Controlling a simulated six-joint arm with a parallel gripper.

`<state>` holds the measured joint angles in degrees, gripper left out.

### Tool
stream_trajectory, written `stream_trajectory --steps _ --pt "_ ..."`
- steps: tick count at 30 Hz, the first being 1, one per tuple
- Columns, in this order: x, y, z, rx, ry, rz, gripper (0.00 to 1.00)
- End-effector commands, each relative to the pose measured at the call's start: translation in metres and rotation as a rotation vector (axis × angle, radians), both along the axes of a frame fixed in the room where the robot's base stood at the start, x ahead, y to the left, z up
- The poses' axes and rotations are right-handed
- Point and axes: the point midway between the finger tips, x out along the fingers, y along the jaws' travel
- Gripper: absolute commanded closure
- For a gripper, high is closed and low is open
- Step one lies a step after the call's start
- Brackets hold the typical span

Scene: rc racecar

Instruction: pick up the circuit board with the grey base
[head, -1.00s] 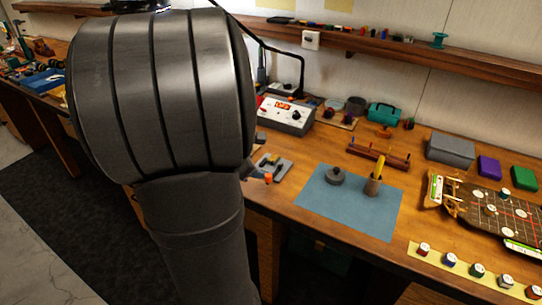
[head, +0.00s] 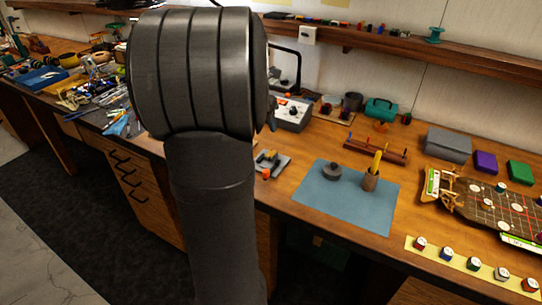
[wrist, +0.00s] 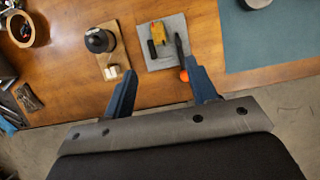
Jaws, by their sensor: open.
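A flat grey base (wrist: 157,62) with a yellow block and dark parts on it lies on the wooden bench; it seems to be the circuit board. It shows ahead of my fingers in the wrist view, and just right of my arm in the head view (head: 283,161). A dark stick-like part with an orange end (wrist: 184,75) lies along its right side. My gripper (wrist: 160,70) is open and empty, its two blue fingers spread wide, pointing towards the base, apart from it as far as I can tell. In the head view my arm hides the gripper.
A wooden block with a black round part (wrist: 99,40) sits left of the base. A box with a display (head: 292,114) stands behind. The bench's front edge is close.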

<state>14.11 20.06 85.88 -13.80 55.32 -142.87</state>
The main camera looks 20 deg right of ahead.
Motion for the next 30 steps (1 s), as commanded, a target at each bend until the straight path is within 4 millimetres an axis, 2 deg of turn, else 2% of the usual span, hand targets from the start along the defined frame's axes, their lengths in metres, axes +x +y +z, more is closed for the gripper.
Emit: stream_trajectory --steps 12,15,23,30 --pt "0.023 -0.024 -0.083 0.0 0.004 -0.003 0.47" --pt "0.027 -0.027 -0.095 -0.001 0.002 -0.003 0.47" --pt "0.033 -0.031 -0.111 -0.002 0.002 -0.002 0.47" --pt "0.044 -0.037 -0.143 -0.001 0.003 -0.003 0.47"
